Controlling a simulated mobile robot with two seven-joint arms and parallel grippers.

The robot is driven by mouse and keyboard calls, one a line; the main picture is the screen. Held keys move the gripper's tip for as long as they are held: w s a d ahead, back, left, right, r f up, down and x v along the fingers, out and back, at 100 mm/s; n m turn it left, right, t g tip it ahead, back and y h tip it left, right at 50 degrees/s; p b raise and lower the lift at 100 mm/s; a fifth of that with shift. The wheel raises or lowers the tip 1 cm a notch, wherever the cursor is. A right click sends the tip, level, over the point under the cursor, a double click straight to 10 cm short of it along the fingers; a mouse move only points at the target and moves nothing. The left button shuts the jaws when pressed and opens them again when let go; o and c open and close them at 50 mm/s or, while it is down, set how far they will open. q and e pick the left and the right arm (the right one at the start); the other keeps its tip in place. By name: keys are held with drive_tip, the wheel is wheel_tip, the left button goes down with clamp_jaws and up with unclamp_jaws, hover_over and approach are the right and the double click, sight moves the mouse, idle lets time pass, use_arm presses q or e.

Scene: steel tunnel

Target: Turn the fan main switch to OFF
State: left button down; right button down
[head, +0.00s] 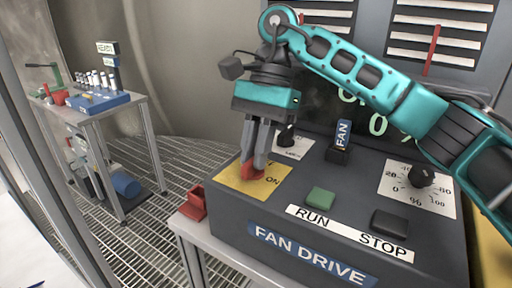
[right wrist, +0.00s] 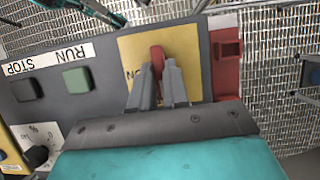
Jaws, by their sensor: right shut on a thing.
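The fan main switch has a red handle (head: 250,173) on a yellow plate (head: 232,185) at the left end of the dark FAN DRIVE box (head: 228,215). My right gripper (head: 257,160) reaches down from above and is shut on this handle. The right wrist view also shows the red handle (right wrist: 157,55) between the grey fingers (right wrist: 158,78). The word ON shows beside the handle in the head view. The rest of the plate's lettering is hidden by the gripper, so I cannot tell the exact switch position. My left gripper is not in view.
The box also carries a green RUN button (head: 320,197), a black STOP button (head: 391,222), a dial knob (head: 422,175) and an upright FAN tag (head: 342,135). A red bracket (head: 194,202) sits by its left side. Another table (head: 112,112) stands at the left.

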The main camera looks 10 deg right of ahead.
idle(0.3)
drive_tip(key=c, duration=1.1)
unclamp_jaws()
drive_tip(key=v, duration=0.5)
drive_tip(key=shift+r, duration=0.2)
drive_tip(key=p+v, duration=0.3)
drive_tip(key=v, duration=0.4)
drive_tip(key=shift+w+r, duration=0.15)
drive_tip(key=shift+r, duration=0.1)
